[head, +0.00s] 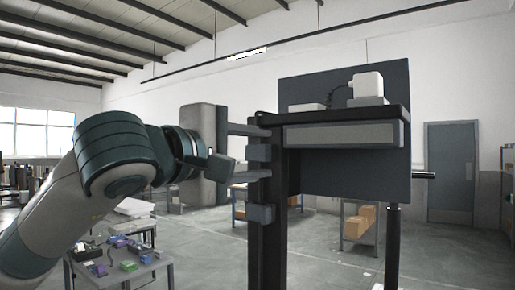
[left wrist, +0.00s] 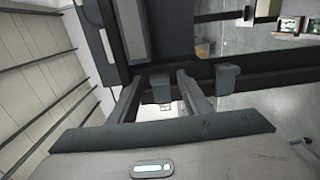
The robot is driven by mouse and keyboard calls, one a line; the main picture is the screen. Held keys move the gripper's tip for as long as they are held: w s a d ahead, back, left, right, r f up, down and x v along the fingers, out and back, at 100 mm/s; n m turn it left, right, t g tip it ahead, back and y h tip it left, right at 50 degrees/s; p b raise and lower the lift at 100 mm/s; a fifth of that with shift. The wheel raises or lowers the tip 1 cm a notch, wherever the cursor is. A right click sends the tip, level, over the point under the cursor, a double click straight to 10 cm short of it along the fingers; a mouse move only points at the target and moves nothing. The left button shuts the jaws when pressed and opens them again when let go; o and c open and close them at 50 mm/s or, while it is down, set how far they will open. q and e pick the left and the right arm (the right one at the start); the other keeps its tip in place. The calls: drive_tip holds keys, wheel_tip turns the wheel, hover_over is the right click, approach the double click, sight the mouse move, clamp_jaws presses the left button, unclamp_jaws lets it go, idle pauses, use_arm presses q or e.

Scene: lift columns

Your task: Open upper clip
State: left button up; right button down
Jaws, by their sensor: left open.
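A dark upright column (head: 279,230) with a table-like top stands right of centre. Two grey block-shaped clips sit on its left side: the upper clip (head: 257,153) and the lower clip (head: 261,213). My left gripper (head: 256,152) is open, with one finger above the upper clip and one below it. In the left wrist view the upper clip (left wrist: 160,88) lies between the two spread fingers, with a gap on each side. The lower clip (left wrist: 228,79) is outside the fingers, to the right. My right gripper is not in view.
A grey panel (head: 345,178) backs the column top, which carries a white box (head: 367,84). A black handle-like bar (head: 424,175) sticks out at right. A low table (head: 150,268) with small coloured items stands at lower left. Cardboard boxes (head: 358,222) are on a shelf behind.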

use_arm(q)
drive_tip(key=shift+w+d, duration=0.1)
drive_tip(key=shift+w, duration=0.05)
drive_tip(key=c, duration=1.1)
drive_tip(key=shift+o, duration=0.3)
